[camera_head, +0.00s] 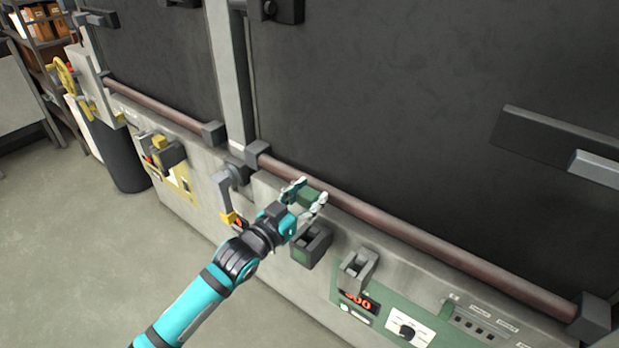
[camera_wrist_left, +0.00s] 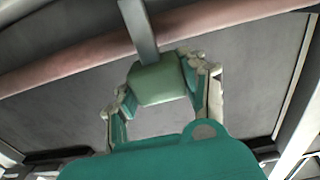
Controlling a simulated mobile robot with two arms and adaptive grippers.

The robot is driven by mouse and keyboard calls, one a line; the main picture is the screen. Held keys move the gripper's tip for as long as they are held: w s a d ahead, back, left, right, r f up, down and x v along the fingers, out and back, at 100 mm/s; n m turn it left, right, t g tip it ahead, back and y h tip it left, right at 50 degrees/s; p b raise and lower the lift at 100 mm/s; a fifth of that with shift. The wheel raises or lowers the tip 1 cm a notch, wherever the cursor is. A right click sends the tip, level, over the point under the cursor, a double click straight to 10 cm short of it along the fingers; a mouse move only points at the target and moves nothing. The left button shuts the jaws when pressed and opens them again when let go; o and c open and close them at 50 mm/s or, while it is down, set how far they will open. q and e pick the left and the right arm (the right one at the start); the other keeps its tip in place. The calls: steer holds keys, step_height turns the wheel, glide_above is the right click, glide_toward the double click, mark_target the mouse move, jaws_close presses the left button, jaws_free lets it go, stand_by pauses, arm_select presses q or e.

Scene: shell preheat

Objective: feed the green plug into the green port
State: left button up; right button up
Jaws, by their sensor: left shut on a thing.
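My left gripper (camera_head: 306,197) is shut on the green plug (camera_head: 309,198), a small green block between its fingertips. In the left wrist view the plug (camera_wrist_left: 158,84) sits between the two fingers, and a grey bar (camera_wrist_left: 138,30) shows just beyond it. A dark grey socket box with a green front patch (camera_head: 300,256), which looks like the green port, is mounted on the machine front. The gripper and plug are above this box in the picture, apart from it. My right gripper is not in view.
A reddish pipe (camera_head: 400,238) runs along the machine front close behind the gripper. A second grey bracket (camera_head: 359,266) stands right of the box, above a green control panel (camera_head: 440,325). A grey lever with a yellow end (camera_head: 226,190) is to the left. The floor (camera_head: 90,270) is clear.

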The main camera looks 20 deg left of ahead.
mark_target(308, 220)
arm_select(q)
steer(key=shift+a+r, duration=0.1)
steer(key=shift+a, duration=0.05)
steer(key=shift+f, duration=0.35)
steer(key=shift+d+f+b, duration=0.15)
steer(key=shift+d+b, duration=0.1)
steer(key=shift+b, duration=0.2)
steer(key=shift+f, duration=0.25)
steer(key=shift+a+f+b, duration=0.1)
steer(key=shift+f+b, duration=0.45)
steer(key=shift+b, duration=0.15)
steer(key=shift+f+b, duration=0.95)
steer(key=shift+f, duration=0.05)
steer(key=shift+f+b, duration=0.7)
steer(key=shift+f, duration=0.05)
steer(key=shift+f+b, duration=0.6)
steer(key=shift+f, duration=0.35)
steer(key=shift+f+b, duration=0.9)
steer(key=shift+f, duration=0.55)
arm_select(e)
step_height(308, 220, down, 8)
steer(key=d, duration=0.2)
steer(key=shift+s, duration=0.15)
arm_select(q)
steer(key=o, duration=1.4)
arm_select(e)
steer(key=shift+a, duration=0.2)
